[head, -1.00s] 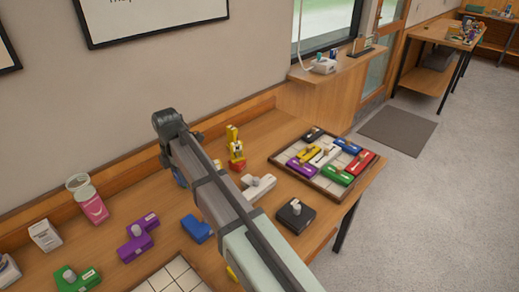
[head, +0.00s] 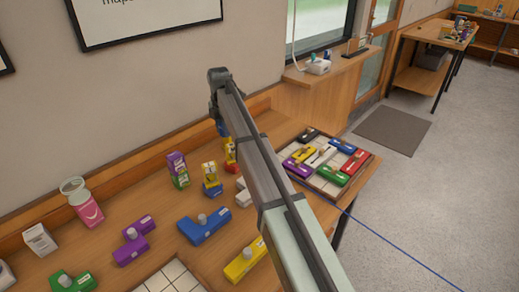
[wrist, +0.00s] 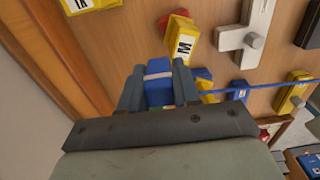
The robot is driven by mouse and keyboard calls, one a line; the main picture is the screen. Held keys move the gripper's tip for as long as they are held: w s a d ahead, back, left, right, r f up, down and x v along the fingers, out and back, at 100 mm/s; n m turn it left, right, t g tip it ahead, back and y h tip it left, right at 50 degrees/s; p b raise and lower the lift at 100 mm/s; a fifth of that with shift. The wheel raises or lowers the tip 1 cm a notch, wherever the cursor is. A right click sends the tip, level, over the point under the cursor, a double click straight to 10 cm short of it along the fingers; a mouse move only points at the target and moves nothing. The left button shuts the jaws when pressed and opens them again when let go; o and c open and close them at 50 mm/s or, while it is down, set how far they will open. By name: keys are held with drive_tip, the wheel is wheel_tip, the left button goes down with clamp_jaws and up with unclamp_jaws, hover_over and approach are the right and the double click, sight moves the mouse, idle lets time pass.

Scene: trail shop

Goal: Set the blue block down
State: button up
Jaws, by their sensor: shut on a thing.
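My gripper (wrist: 158,72) is shut on the blue block (wrist: 158,92), which has a pale band and sits between the two grey fingers in the wrist view. In the head view the arm's far end is near the back wall, and a little of the blue block (head: 222,129) shows beside it. The gripper is mostly hidden there by the arm. The block appears to be above the table (head: 140,205); its underside is hidden, so I cannot tell its clearance. A yellow block marked M (wrist: 182,40) is close beyond the fingers in the wrist view.
A purple-and-green stack (head: 177,169) and a yellow-and-blue stack (head: 211,180) stand left of the arm. A knobbed blue piece (head: 205,227) lies nearer. A tray (head: 318,185) of coloured pieces is at the right. A thin blue line (head: 405,252) crosses the view.

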drive_tip(key=w+d, duration=1.3)
drive_tip(key=d, duration=0.2)
drive_tip(key=shift+s+a+f, duration=0.15)
drive_tip(key=shift+f, duration=2.4)
drive_tip(key=shift+s+a+f, duration=0.15)
drive_tip(key=shift+s+f, duration=0.05)
drive_tip(key=shift+f, duration=2.35)
drive_tip(key=shift+s+a+f, duration=0.15)
drive_tip(key=shift+f, duration=2.4)
drive_tip(key=shift+f, duration=0.1)
drive_tip(key=o, duration=1)
drive_tip(key=shift+o, duration=0.2)
wheel_tip(320, 180, up, 12)
drive_tip(key=shift+d, duration=0.1)
